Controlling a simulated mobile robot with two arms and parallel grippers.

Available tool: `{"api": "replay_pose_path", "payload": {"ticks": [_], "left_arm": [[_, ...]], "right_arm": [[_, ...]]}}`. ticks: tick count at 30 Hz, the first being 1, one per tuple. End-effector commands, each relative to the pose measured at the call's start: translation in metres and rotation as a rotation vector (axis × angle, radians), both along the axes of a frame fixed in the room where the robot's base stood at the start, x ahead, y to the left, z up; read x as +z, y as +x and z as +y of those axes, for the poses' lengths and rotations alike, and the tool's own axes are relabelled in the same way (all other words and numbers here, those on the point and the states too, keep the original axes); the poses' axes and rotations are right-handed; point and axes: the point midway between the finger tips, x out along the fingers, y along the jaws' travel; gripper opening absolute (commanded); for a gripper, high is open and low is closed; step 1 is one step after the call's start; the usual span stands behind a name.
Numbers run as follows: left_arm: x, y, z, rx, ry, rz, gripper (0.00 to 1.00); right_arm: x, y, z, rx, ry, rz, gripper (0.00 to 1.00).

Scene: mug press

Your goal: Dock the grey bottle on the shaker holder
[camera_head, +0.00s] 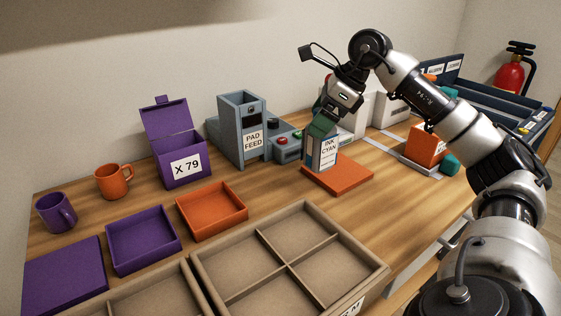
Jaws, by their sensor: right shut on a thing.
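My right gripper (327,118) reaches in from the right, with its fingers down over a container labelled "INK CYAN" (328,151). It is shut on the top of this container, which has white and blue label faces and stands upright at an orange flat plate (352,181). I cannot tell whether the container touches the plate. I cannot make out a grey bottle or anything clearly marked as a shaker holder. My left gripper is not in view.
A grey "PAD FEED" machine (238,106) stands left of the container. A purple "X 79" box (182,158), an orange tray (212,208), a purple tray (143,239) and two mugs are further left. A beige divided tray (216,265) fills the front. An orange box (422,149) stands right.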

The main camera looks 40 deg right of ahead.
Motion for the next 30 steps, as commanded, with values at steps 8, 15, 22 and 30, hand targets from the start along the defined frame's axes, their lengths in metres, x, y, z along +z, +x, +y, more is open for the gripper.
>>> {"api": "replay_pose_path", "payload": {"ticks": [8, 15, 22, 30], "left_arm": [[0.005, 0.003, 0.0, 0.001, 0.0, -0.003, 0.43], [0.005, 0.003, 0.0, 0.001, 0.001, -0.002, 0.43], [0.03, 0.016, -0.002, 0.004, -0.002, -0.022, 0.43], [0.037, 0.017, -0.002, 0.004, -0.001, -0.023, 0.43]], "right_arm": [[-0.034, 0.028, 0.053, 0.006, 0.003, -0.004, 0.28], [-0.047, 0.037, 0.068, -0.001, 0.001, -0.002, 0.28], [-0.08, 0.036, 0.067, -0.001, 0.0, 0.0, 0.28], [-0.085, 0.037, 0.068, -0.001, 0.001, -0.003, 0.28]]}}
